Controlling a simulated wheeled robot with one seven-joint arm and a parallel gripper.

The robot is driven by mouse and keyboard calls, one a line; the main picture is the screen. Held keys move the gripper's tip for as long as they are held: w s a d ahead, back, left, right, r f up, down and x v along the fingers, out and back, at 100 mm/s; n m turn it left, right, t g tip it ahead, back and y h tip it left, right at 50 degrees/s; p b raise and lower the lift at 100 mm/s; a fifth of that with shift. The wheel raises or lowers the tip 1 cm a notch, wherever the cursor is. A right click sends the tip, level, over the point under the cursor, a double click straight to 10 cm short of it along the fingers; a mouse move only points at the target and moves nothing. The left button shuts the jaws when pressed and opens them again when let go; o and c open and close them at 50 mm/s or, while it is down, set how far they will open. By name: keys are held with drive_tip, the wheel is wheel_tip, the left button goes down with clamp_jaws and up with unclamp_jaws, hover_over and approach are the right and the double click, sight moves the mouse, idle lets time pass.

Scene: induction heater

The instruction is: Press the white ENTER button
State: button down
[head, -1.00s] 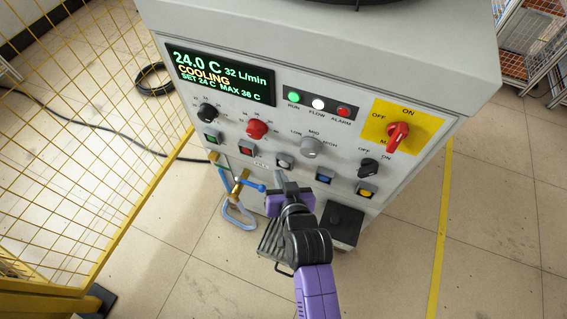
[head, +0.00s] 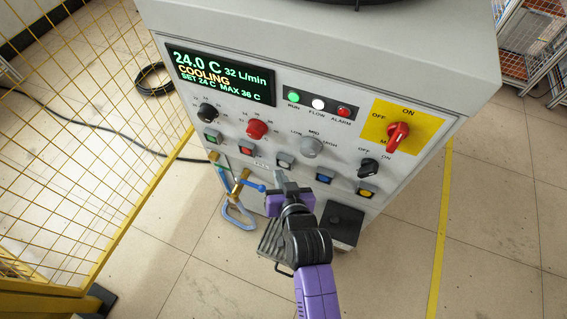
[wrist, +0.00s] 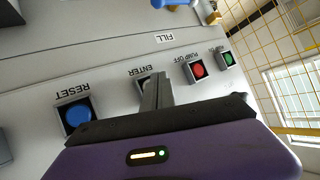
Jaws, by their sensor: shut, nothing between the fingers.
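The ENTER button (head: 285,159) is a pale square-framed button in the lower row of the grey control panel (head: 225,129). It also shows in the wrist view (wrist: 143,84), beside its upside-down ENTER label, and is partly hidden behind the fingers. My gripper (head: 280,174) is shut and empty, just below the button in the head view. In the wrist view my fingertips (wrist: 158,76) overlap the button's right side. I cannot tell whether they touch it.
A blue RESET button (wrist: 74,113) and a red PUMP OFF button (wrist: 197,70) flank ENTER. A blue-handled valve (head: 247,184) with a hose sits to the left of my gripper. Knobs are above, including a grey selector (head: 311,147). A yellow mesh fence (head: 90,140) stands left.

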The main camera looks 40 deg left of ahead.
idle(0.4)
drive_tip(key=shift+w+a, duration=0.15)
drive_tip(key=shift+w, duration=0.3)
drive_tip(key=shift+w+b, duration=0.4)
drive_tip(key=shift+w, duration=0.1)
idle(0.8)
drive_tip(key=shift+s+r+p, duration=0.2)
drive_tip(key=shift+s+p, duration=0.3)
drive_tip(key=shift+s, duration=0.1)
drive_tip(key=shift+s+f, duration=0.15)
drive_tip(key=shift+s, duration=0.15)
drive_tip(key=shift+s+d+p, duration=0.25)
drive_tip(key=shift+s+p, duration=0.25)
drive_tip(key=shift+s, duration=0.3)
drive_tip(key=shift+s+d+p, duration=0.2)
drive_tip(key=shift+s+p, duration=0.35)
drive_tip(key=shift+s, duration=0.3)
drive_tip(key=shift+s+d+p, duration=0.25)
drive_tip(key=shift+s+p, duration=0.25)
drive_tip(key=shift+s, duration=0.3)
